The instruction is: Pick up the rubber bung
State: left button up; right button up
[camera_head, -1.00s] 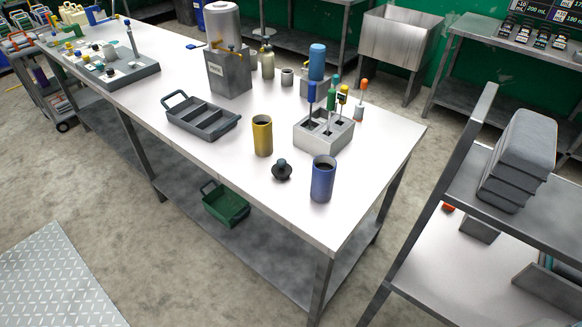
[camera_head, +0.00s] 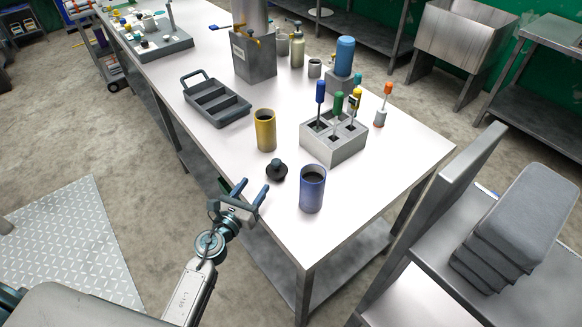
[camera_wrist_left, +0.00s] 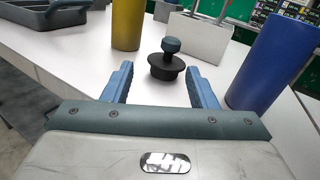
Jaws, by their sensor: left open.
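The rubber bung (camera_head: 277,171) is black, with a round knob on a wider disc. It stands on the white table between the yellow cup and the blue cup. In the left wrist view the bung (camera_wrist_left: 167,62) appears ahead of my fingers, between their lines and not touching them. My left gripper (camera_head: 252,190) is open and empty at the table's near edge, short of the bung; its two fingers also show in the left wrist view (camera_wrist_left: 160,85). My right gripper is not in view.
A yellow cup (camera_head: 265,131) stands behind the bung and a blue cup (camera_head: 312,189) to its right. A grey block holding several tools (camera_head: 334,140) stands behind them. A divided grey tray (camera_head: 215,103) lies further left. The table's front right is clear.

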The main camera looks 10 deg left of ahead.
aim_at(274, 167)
pick_arm(q)
jog(key=shift+w+d+r+m+h, duration=0.1)
jog(key=shift+d+r+m+h, duration=0.15)
jog(key=shift+m, duration=0.45)
jog(key=shift+w+m, duration=0.3)
jog(key=x, duration=0.2)
jog(key=p+x, duration=0.1)
jog(key=x, duration=0.1)
jog(key=shift+d, duration=0.4)
jog(key=shift+w+d+f, duration=0.1)
jog(key=shift+w, duration=0.55)
jog(key=shift+w+d, duration=0.1)
jog(key=shift+w, duration=0.2)
jog(key=x, duration=0.4)
jog(key=shift+d+f+p, duration=0.1)
jog(key=shift+d+p, duration=0.1)
jog(key=shift+p, duration=0.1)
jog(key=shift+c, duration=0.4)
jog(key=c, duration=0.9)
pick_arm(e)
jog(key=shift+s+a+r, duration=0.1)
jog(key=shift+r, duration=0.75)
